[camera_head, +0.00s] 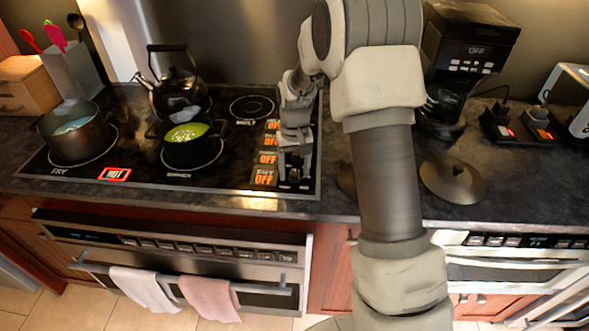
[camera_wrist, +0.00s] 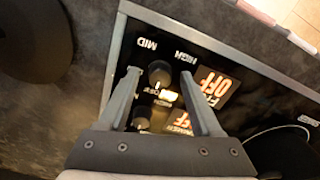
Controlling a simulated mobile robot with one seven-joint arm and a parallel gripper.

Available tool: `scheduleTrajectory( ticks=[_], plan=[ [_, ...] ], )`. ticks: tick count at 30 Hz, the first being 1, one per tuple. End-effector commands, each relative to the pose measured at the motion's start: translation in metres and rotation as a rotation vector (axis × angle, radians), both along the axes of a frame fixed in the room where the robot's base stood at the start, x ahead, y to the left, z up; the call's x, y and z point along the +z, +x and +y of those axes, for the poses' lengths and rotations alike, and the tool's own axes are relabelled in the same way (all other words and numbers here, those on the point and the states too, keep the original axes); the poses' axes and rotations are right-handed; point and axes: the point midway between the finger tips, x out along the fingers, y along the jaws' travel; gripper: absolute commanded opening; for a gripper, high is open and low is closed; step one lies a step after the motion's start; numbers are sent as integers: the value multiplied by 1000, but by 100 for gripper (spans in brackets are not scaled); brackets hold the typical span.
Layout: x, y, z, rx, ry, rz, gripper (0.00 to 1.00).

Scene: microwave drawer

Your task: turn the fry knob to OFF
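The black fry knob (camera_wrist: 159,74) sits near the corner of the stove's control panel, marked MID and HIGH around it. Its orange display (camera_wrist: 215,88), partly covered by a finger, reads OFF; it also shows in the head view (camera_head: 264,178) as the front one of the OFF displays. My gripper (camera_wrist: 160,76) is open, with one finger on each side of the knob; I cannot tell whether they touch it. In the head view my gripper (camera_head: 294,180) points down over the right edge of the stove and hides the knob.
A second knob (camera_wrist: 142,117) lies close by between my fingers' bases. On the stove (camera_head: 130,186) stand a dark pot (camera_head: 75,145), a pot of green food (camera_head: 187,152) and a kettle (camera_head: 178,95). A red HOT sign (camera_head: 117,174) glows near FRY. A dark lid (camera_head: 453,185) lies right.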

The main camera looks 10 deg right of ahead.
Motion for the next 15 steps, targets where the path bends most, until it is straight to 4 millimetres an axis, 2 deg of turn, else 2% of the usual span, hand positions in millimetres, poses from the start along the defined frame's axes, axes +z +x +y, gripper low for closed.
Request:
scheduleTrajectory(
  ticks=[10, 15],
  plan=[
    [4, 1, 0, -1, 0, -2, 66],
    [29, 1, 0, -1, 0, -6, 66]
  ],
)
